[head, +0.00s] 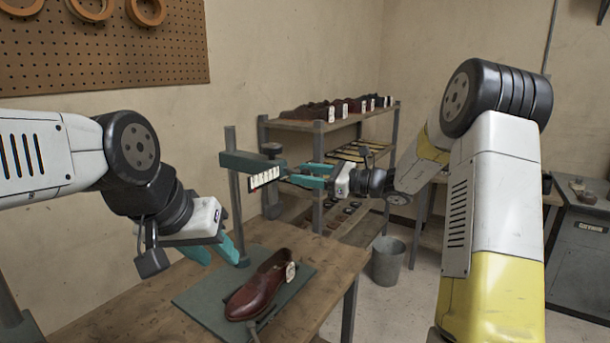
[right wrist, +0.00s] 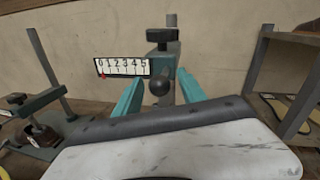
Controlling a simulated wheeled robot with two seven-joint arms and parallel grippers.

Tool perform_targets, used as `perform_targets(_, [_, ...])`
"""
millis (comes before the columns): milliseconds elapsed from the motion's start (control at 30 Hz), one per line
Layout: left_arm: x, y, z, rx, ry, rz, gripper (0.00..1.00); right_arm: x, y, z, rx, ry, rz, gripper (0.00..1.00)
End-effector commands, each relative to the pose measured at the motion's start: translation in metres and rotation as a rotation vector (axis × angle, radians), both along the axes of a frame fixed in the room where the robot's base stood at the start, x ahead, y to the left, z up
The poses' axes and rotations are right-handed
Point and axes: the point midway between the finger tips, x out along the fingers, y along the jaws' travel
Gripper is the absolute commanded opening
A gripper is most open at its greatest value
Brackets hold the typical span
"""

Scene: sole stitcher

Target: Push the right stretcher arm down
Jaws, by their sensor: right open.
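In the right wrist view the scale (right wrist: 122,68) reads 0 to 5, with a red marker near 0. A black ball knob (right wrist: 160,87) faces that camera. My right gripper (head: 298,176) is open at the arm's free end. Its teal fingers stand left and right of the knob, with no clear contact. My left gripper (head: 216,252) hangs open and empty over the table, left of the shoe.
A brown shoe (head: 254,291) with a tag lies on a green board (head: 200,296) on the wooden table (head: 336,262). Another stretcher (right wrist: 45,75) shows at left in the right wrist view. A shoe shelf (head: 290,124) and a bucket (head: 388,262) stand behind.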

Motion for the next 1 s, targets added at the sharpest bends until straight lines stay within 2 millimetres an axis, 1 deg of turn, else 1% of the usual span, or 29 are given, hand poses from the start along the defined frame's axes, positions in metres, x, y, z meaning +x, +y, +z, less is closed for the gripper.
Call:
perform_targets(33, [0.0, 0.0, 0.0, 0.0, 0.0, 0.0, 0.36, -0.0001, -0.0002, 0.0, 0.0, 0.0, 0.0, 0.46])
perform_targets(167, [0.0, 0.0, 0.0, 0.0, 0.0, 0.0, 0.36, -0.0002, -0.0002, 0.0001, 0.0, 0.0, 0.0, 0.21])
perform_targets(200, [0.0, 0.0, 0.0, 0.0, 0.0, 0.0, 0.36, -0.0002, -0.0002, 0.0001, 0.0, 0.0, 0.0, 0.13])
perform_targets(267, [0.0, 0.0, 0.0, 0.0, 0.0, 0.0, 0.36, -0.0003, -0.0003, 0.0001, 0.0, 0.0, 0.0, 0.01])
perform_targets(1000, [0.0, 0.0, 0.0, 0.0, 0.0, 0.0, 0.36, -0.0003, -0.0006, 0.0001, 0.0, 0.0, 0.0, 0.0])
